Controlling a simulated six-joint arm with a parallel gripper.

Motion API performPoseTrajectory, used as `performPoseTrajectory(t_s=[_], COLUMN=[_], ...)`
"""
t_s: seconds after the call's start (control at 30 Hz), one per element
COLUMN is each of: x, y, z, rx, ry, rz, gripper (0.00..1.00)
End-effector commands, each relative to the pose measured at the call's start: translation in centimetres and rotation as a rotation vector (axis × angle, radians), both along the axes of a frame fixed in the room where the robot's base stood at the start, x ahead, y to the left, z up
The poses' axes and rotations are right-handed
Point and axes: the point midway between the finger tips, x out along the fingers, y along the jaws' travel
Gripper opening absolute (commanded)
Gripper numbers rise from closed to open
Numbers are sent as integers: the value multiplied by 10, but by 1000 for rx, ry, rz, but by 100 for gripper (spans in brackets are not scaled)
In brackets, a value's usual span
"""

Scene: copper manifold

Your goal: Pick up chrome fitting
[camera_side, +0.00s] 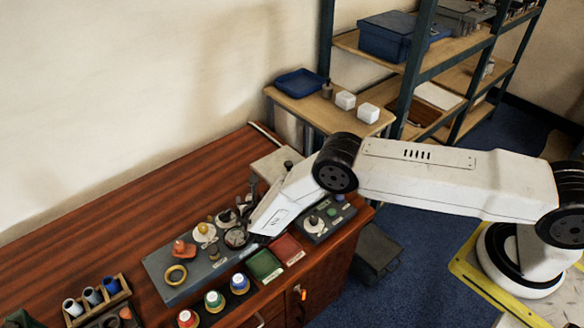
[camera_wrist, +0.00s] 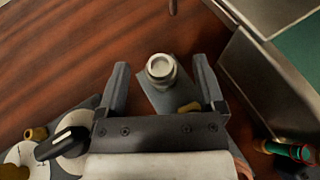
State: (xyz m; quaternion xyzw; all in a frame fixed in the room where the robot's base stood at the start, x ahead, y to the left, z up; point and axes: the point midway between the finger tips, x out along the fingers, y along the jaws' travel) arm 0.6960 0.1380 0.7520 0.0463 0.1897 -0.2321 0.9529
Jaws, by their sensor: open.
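The chrome fitting (camera_wrist: 161,69) appears in the wrist view as a pale, shiny round piece seen from above, on a small grey plate (camera_wrist: 172,100). My gripper (camera_wrist: 160,64) is open, with one finger to the left of the fitting and one to the right. Gaps show on both sides, and neither finger appears to touch it. I cannot tell the height of the fingers relative to it. In the side view my gripper (camera_side: 251,190) is small and dark above the back of the grey work board (camera_side: 160,262); I cannot make out the fitting there.
A yellow ring (camera_side: 176,275), an orange piece (camera_side: 183,249) and other small parts crowd the board. Green (camera_side: 265,265) and red (camera_side: 287,248) pads lie at the front. In the wrist view, a metal-edged box (camera_wrist: 262,85) stands close to the right finger. Wood behind the board is clear.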

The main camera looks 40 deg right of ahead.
Motion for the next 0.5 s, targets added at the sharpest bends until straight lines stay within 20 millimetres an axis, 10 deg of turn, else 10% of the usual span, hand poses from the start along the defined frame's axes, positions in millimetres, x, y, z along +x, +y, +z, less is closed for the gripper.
performPoseTrajectory(t_s=[0.07, 0.33, 0.5], x=[0, 0, 0], y=[0, 0, 0], z=[0, 0, 0], rx=[0, 0, 0], ry=[0, 0, -1], rz=[0, 0, 0], gripper=[87, 2, 0])
